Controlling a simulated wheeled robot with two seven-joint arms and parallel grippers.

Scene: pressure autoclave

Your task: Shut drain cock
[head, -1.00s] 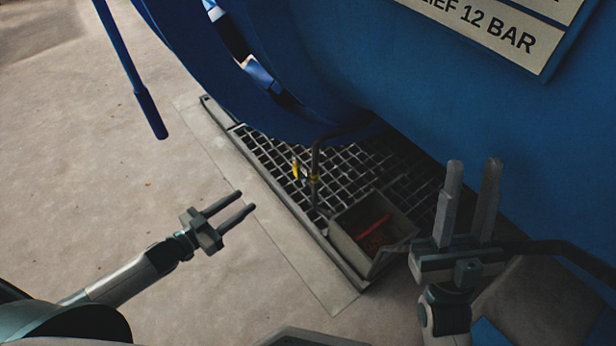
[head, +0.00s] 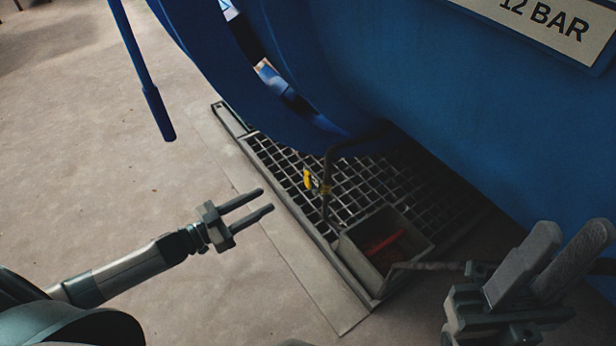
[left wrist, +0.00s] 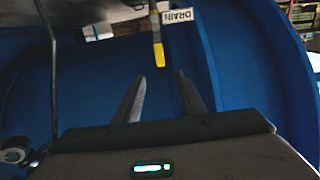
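The drain cock's yellow lever (head: 307,180) sits beside a thin dark drain pipe (head: 327,195) below the blue vessel, over a floor grating. In the left wrist view the lever (left wrist: 158,52) hangs down with its yellow grip lowest, next to a white "DRAIN" label (left wrist: 179,17). My left gripper (head: 267,199) is open and empty, left of the lever and apart from it, fingers pointing toward the pipe. In the left wrist view its fingers (left wrist: 160,80) are spread, with the lever beyond the gap. My right gripper (head: 574,232) is open and empty at the lower right.
The blue vessel (head: 430,110) fills the upper right. An open grey box (head: 352,256) with a red object (head: 384,243) inside stands on the grating (head: 275,160) below the pipe. A blue bar (head: 158,112) hangs at upper left. The floor at left is clear.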

